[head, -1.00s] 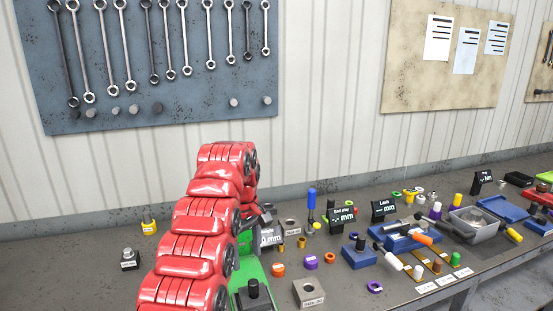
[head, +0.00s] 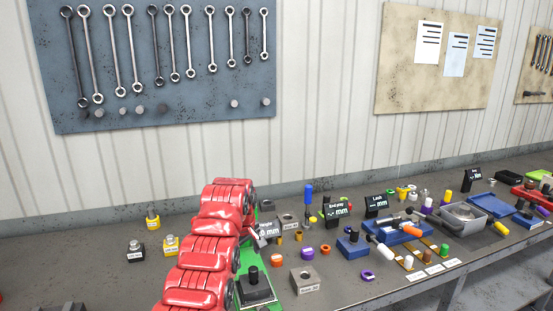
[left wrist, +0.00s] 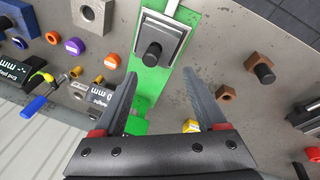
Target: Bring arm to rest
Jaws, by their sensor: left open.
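My left arm, a thick red segmented arm, comes up from the bottom of the head view and hides most of its gripper there. In the left wrist view my left gripper (left wrist: 160,74) is open, its two grey fingers spread with nothing between them. Beyond the fingers lies a green plate (left wrist: 150,80) carrying a grey block with a dark round peg (left wrist: 153,53). The same green plate (head: 268,275) shows right beside the arm in the head view. I cannot tell the exact height of the fingers above the bench. My right gripper is not in view.
Left of the arm, a dark labelled block (head: 135,252) and yellow blocks (head: 171,245) stand on the grey bench (head: 70,275). To the right are a grey block with a hole (head: 306,281), small coloured rings, black displays (head: 336,210) and blue fixtures. The bench's left end is largely clear.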

